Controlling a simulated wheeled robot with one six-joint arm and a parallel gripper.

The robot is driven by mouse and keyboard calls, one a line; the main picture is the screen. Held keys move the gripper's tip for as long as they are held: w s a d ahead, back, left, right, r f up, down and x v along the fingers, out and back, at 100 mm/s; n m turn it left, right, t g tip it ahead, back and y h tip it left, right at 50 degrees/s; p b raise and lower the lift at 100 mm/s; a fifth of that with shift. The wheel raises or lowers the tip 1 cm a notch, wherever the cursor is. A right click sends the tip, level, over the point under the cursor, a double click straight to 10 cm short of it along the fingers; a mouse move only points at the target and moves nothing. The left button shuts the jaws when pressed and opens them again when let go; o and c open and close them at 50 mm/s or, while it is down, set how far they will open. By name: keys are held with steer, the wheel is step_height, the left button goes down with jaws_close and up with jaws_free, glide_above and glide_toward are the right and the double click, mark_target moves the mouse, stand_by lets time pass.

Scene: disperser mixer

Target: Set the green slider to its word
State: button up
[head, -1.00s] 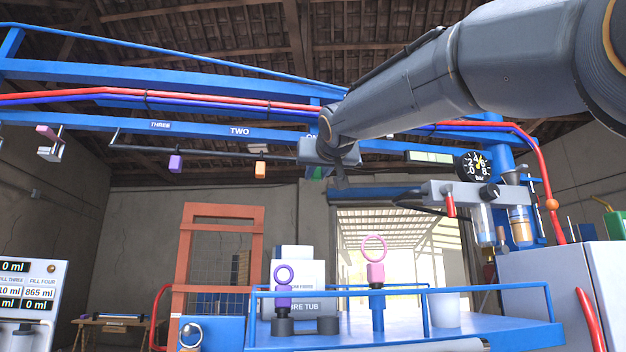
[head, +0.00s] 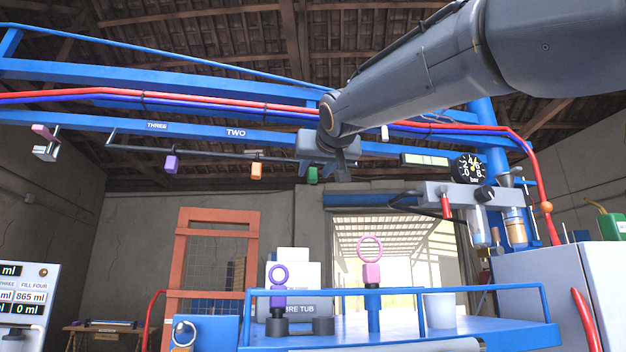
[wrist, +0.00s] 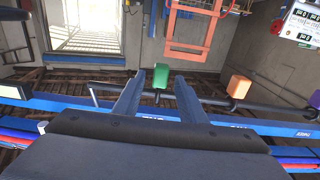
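The green slider (head: 313,174) hangs from a dark rail below the blue beam, to the right of the orange slider (head: 256,171) and the purple slider (head: 172,164). My gripper (head: 341,163) is just right of the green slider in the head view and covers part of the beam there. In the wrist view, my gripper's two fingers (wrist: 155,90) are apart and empty, with the green slider (wrist: 161,76) just beyond the gap between their tips. The words TWO (head: 236,133) and THREE (head: 157,126) show on the beam.
The dark rail (head: 215,153) runs along under the blue beam. A pressure gauge (head: 468,167) and valve block (head: 450,195) stand to the right. Below is a blue platform (head: 450,337) with rails and ring-topped pegs. Open air lies under the sliders.

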steer(key=shift+b+v, duration=0.7)
steer(key=shift+v, duration=1.45)
